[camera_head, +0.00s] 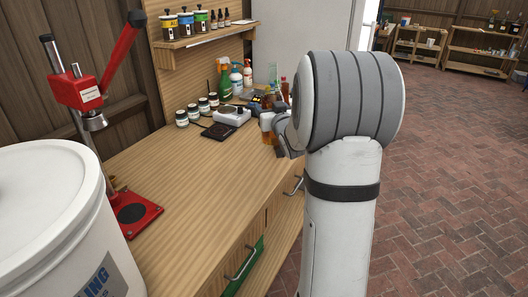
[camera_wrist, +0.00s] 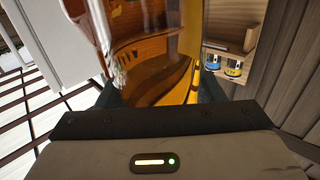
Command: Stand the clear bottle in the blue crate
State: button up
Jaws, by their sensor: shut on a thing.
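My gripper (camera_wrist: 157,92) is shut on a see-through bottle (camera_wrist: 145,45) that looks amber. It fills the upper middle of the wrist view, between the two dark fingers. I cannot tell whether its glass is clear with amber contents or tinted. In the head view, my arm hides most of the gripper, and a small amber part of a bottle (camera_head: 267,122) shows beside it over the bench's far right edge. I cannot tell whether it touches the bench. The blue crate is not seen in either view.
The wooden bench (camera_head: 185,200) has a wide bare top. A red bottle capper (camera_head: 85,95) and a white bucket (camera_head: 45,215) stand at left. Jars, a scale (camera_head: 232,114) and spray bottles (camera_head: 225,78) crowd the far end. Brick floor (camera_head: 450,190) is open at right.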

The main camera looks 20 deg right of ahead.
aim_at(270, 135)
jog(key=shift+a+f, duration=0.1)
jog(key=shift+f, duration=4.6)
jog(key=shift+f, duration=0.2)
jog(key=o, duration=1.2)
